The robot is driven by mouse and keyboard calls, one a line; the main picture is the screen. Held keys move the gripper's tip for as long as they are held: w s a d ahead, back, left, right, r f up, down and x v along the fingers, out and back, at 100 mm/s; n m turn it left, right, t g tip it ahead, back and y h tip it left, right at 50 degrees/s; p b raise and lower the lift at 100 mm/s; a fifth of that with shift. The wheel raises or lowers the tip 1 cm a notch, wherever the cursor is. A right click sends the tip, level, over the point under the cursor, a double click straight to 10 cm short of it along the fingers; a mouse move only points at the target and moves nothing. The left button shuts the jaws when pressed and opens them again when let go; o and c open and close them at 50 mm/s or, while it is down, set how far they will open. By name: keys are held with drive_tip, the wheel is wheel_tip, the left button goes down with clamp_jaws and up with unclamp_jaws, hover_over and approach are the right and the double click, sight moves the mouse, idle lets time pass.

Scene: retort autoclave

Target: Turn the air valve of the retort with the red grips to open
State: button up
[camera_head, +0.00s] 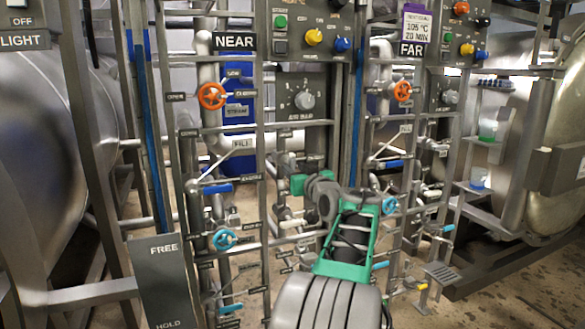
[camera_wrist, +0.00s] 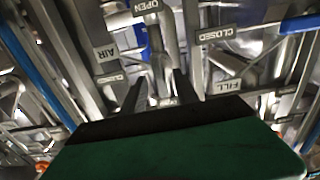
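In the wrist view my gripper (camera_wrist: 159,78) has its two dark fingers apart, with a pale metal valve part (camera_wrist: 160,62) showing between or just beyond them. I cannot tell whether they touch it. An AIR label (camera_wrist: 107,53) is left of the fingers and an OPEN label (camera_wrist: 146,6) is above them. A CLOSED label (camera_wrist: 216,34) and a FILL label (camera_wrist: 228,87) are to the right. In the head view, my green and grey arm reaches to the right side of the NEAR panel (camera_head: 235,42) and its fingertips are hidden. No red grips can be made out.
Orange handwheels (camera_head: 212,96) and blue handwheels (camera_head: 224,239) sit on the pipe racks. A blue lever (camera_head: 217,188) is left of my arm. The FAR panel (camera_head: 411,49) is to the right. Frame posts and pipes crowd the space; open floor (camera_head: 500,300) shows lower right.

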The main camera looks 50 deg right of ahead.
drive_tip(key=v, duration=0.5)
drive_tip(key=shift+s+a, duration=0.1)
drive_tip(key=shift+s, duration=0.05)
idle(1.0)
